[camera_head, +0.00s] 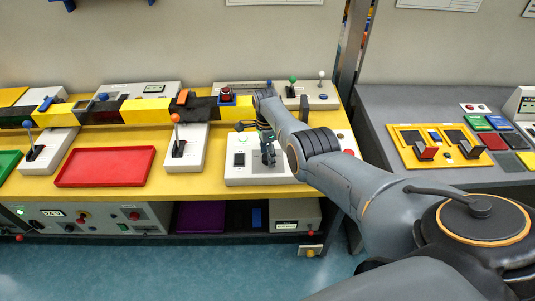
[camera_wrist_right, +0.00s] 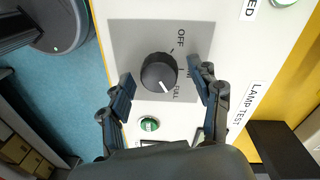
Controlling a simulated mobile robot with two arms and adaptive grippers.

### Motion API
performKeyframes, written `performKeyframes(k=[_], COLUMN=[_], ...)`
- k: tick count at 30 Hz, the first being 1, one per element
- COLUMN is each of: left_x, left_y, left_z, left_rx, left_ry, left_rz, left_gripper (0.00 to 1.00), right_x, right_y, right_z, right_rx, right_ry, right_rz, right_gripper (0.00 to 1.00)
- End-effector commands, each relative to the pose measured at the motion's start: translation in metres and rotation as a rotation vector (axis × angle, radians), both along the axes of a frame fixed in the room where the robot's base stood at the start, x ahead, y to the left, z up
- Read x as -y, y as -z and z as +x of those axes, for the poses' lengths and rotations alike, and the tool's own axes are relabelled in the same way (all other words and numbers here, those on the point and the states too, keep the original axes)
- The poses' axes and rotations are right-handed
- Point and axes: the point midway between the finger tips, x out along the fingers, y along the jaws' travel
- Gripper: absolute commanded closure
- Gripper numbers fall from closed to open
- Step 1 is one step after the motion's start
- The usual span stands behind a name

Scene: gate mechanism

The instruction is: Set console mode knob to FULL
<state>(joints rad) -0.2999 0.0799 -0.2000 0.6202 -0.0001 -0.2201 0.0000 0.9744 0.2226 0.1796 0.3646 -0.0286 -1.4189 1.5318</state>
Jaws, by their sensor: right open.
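The white console (camera_head: 240,178) stands on the yellow bench, with its knob hidden behind my right gripper (camera_head: 266,146) in the head view. In the right wrist view the round black mode knob (camera_wrist_right: 158,71) sits on a grey panel (camera_wrist_right: 125,45) marked OFF and FULL, with a middle label partly hidden by a finger. A white mark on the knob's lower edge points toward FULL (camera_wrist_right: 177,92). My right gripper (camera_wrist_right: 163,88) is open, one finger on each side of the knob, with visible gaps. My left gripper is in neither view.
A green button (camera_wrist_right: 149,124) and a LAMP TEST label (camera_wrist_right: 245,108) are near the knob. Left of the console are a white orange-knobbed lever box (camera_head: 186,152) and a red tray (camera_head: 105,167). A grey post (camera_head: 351,45) rises behind my right arm.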

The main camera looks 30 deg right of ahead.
Motion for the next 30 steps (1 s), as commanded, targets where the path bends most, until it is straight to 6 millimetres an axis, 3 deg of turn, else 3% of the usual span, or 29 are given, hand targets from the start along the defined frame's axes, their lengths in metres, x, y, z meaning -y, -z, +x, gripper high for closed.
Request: performKeyframes(k=[8,13,22,30], left_x=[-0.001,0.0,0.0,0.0], left_y=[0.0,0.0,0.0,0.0], left_z=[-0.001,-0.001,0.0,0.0], left_rx=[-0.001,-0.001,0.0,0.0], left_ry=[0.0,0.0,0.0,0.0], left_rz=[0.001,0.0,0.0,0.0], left_gripper=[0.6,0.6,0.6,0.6], right_x=[0.001,0.0,0.001,0.002], right_y=[-0.01,-0.032,-0.097,-0.119], right_z=[0.001,0.002,0.007,0.008], right_rx=[0.002,0.003,0.004,0.0], right_ry=[-0.001,-0.001,0.0,0.0], right_rz=[-0.001,-0.001,0.0,0.0], right_gripper=[0.37,0.37,0.37,0.37])
